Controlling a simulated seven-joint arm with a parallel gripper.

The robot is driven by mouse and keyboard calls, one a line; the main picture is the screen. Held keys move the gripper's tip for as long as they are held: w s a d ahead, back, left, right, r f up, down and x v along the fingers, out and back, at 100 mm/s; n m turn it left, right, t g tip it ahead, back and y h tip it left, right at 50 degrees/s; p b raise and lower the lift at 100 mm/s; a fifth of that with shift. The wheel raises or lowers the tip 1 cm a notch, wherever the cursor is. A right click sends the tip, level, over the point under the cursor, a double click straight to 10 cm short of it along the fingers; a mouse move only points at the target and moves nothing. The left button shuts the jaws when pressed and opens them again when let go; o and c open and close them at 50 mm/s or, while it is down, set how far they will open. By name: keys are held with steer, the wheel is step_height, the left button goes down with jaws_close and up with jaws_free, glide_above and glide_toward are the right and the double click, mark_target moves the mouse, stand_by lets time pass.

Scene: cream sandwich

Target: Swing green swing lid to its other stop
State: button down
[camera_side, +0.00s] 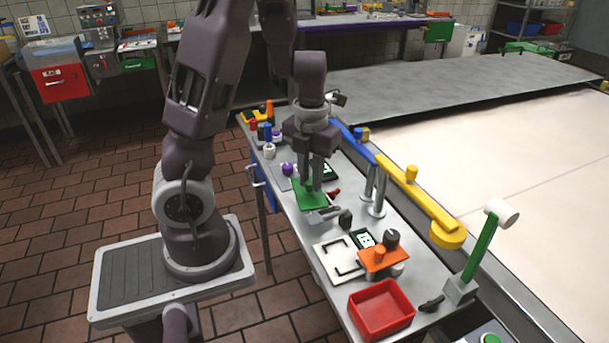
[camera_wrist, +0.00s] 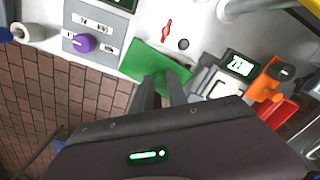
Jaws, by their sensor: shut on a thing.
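The green swing lid (camera_side: 303,200) is a flat green plate over the grey bench in the side view. It also shows in the wrist view (camera_wrist: 147,60), just beyond my fingertips. My gripper (camera_side: 313,185) points down at the lid, with its fingers close together and shut on it. A grey metal part (camera_side: 323,214) sits at the lid's front side. I cannot see the hinge clearly.
A panel with a purple knob (camera_wrist: 85,43) lies left of the lid. A red handle (camera_wrist: 167,29) and a black knob (camera_wrist: 183,44) are close beyond it. An orange block (camera_side: 379,259), a red tray (camera_side: 381,310) and metal posts (camera_side: 378,190) stand nearby.

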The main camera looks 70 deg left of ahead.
steer(key=shift+w+d+n, duration=0.2)
steer(key=shift+w+n, duration=0.3)
steer(key=shift+n, duration=0.5)
steer(key=c, duration=1.3)
jaws_free()
step_height(320, 180, up, 7)
